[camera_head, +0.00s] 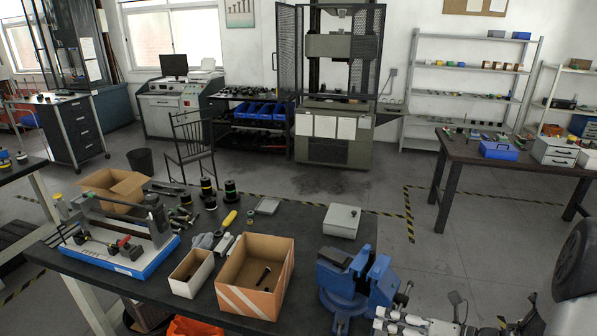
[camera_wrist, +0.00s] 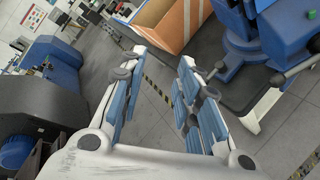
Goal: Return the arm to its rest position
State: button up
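My gripper (camera_wrist: 160,72) shows in the wrist view with its two blue-padded fingers apart. The gap between them is empty, with grey floor and a strip of yellow-black tape seen through it. It is off the bench, near the edge where the cardboard box (camera_wrist: 172,22) and blue vise (camera_wrist: 266,38) stand. In the head view, pale jointed parts of my arm show at the bottom right, in front of the blue vise (camera_head: 352,284). I cannot make out the fingers clearly there.
The dark workbench (camera_head: 305,232) carries an open cardboard box (camera_head: 272,262), a smaller box (camera_head: 191,274), a blue-based test rig (camera_head: 120,255) and a grey case (camera_head: 341,221). A chair (camera_head: 190,143) stands behind it. Another table (camera_head: 465,152) is at the right, with clear floor between.

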jog(key=s+a+r+n+g+h, duration=0.3)
jog(key=s+a+r+n+g, duration=0.6)
jog(key=n, duration=0.9)
jog(key=s+d+r+n+t+h+b, duration=0.1)
jog(key=s+r+n+t+h, duration=0.4)
jog(key=s+n, duration=0.8)
notch_tip(320, 180, up, 3)
jog(key=n+h, duration=0.3)
jog(key=n, duration=0.2)
jog(key=shift+s+f, duration=0.2)
jog(key=shift+s, duration=0.1)
jog(key=shift+c, duration=0.2)
